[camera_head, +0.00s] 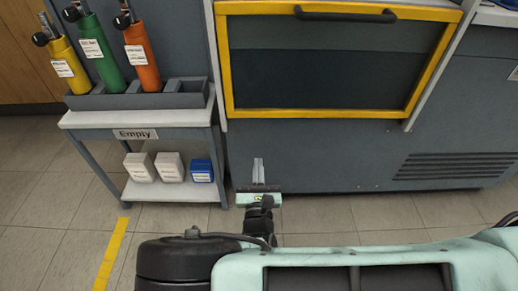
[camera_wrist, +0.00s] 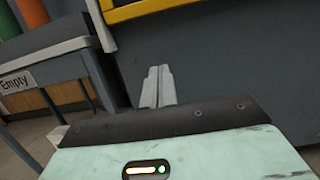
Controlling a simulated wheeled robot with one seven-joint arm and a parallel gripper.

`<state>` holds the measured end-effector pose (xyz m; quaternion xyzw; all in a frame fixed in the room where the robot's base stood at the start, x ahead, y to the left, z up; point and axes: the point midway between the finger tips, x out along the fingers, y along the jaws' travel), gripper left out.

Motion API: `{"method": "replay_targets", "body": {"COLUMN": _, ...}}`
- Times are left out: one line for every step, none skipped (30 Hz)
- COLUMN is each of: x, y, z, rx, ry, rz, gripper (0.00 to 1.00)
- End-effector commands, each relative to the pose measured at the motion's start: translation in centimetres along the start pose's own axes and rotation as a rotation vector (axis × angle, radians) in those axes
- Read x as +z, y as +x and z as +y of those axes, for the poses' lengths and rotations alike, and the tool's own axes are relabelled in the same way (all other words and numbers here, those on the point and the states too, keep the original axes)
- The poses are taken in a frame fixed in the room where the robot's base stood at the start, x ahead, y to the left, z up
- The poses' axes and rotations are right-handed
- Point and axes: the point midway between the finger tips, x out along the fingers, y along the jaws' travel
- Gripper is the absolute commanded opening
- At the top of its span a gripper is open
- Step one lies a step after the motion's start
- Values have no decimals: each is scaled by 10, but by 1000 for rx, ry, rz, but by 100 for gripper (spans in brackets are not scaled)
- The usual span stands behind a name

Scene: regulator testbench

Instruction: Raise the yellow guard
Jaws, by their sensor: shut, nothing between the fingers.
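The yellow guard (camera_head: 231,62) is a yellow-framed dark panel on the front of the grey bench, with a black bar handle (camera_head: 345,15) along its top edge. It looks lowered, covering the front opening. Its lower yellow edge also shows at the top of the wrist view (camera_wrist: 140,9). My gripper (camera_head: 258,163) is low in front of the bench, below the guard's lower left part and apart from it. In the wrist view its two fingers (camera_wrist: 158,82) are together with nothing between them.
A small rack cart (camera_head: 140,118) marked "Empty" stands left of the bench, close to my gripper. It holds yellow, green and orange cylinders (camera_head: 143,58) on top, and white and blue boxes (camera_head: 201,170) below. A vent (camera_head: 455,166) is at the bench's lower right.

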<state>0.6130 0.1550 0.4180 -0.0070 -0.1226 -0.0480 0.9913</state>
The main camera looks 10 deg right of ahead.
Motion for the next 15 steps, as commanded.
{"method": "replay_targets", "body": {"x": 0, "y": 6, "z": 0, "rx": -3, "ry": 1, "rz": -2, "gripper": 0}}
{"method": "replay_targets", "body": {"x": 0, "y": 9, "z": 0, "rx": -4, "ry": 2, "rz": -2, "gripper": 0}}
{"method": "replay_targets", "body": {"x": 0, "y": 15, "z": -1, "rx": -5, "ry": 2, "rz": -2, "gripper": 0}}
{"method": "replay_targets", "body": {"x": 0, "y": 20, "z": -1, "rx": -7, "ry": 2, "rz": -2, "gripper": 0}}
{"method": "replay_targets", "body": {"x": -1, "y": 26, "z": -1, "rx": -7, "ry": 2, "rz": -2, "gripper": 0}}
{"method": "replay_targets", "body": {"x": -2, "y": 34, "z": -1, "rx": -7, "ry": 2, "rz": -1, "gripper": 0}}
{"method": "replay_targets", "body": {"x": -2, "y": 40, "z": -2, "rx": -9, "ry": 2, "rz": -1, "gripper": 0}}
{"method": "replay_targets", "body": {"x": -2, "y": 46, "z": -2, "rx": -8, "ry": 2, "rz": -1, "gripper": 0}}
{"method": "replay_targets", "body": {"x": -2, "y": 55, "z": -2, "rx": -9, "ry": 3, "rz": -2, "gripper": 0}}
{"method": "replay_targets", "body": {"x": -2, "y": 61, "z": -2, "rx": -9, "ry": 2, "rz": -1, "gripper": 0}}
{"method": "replay_targets", "body": {"x": -2, "y": 67, "z": -2, "rx": -9, "ry": 2, "rz": -1, "gripper": 0}}
{"method": "replay_targets", "body": {"x": -2, "y": 76, "z": -2, "rx": -9, "ry": 2, "rz": -1, "gripper": 0}}
{"method": "replay_targets", "body": {"x": -2, "y": 82, "z": -2, "rx": -10, "ry": 3, "rz": -1, "gripper": 0}}
{"method": "replay_targets", "body": {"x": -2, "y": 88, "z": -2, "rx": -9, "ry": 2, "rz": -1, "gripper": 0}}
{"method": "replay_targets", "body": {"x": -2, "y": 96, "z": -3, "rx": -9, "ry": 1, "rz": -1, "gripper": 0}}
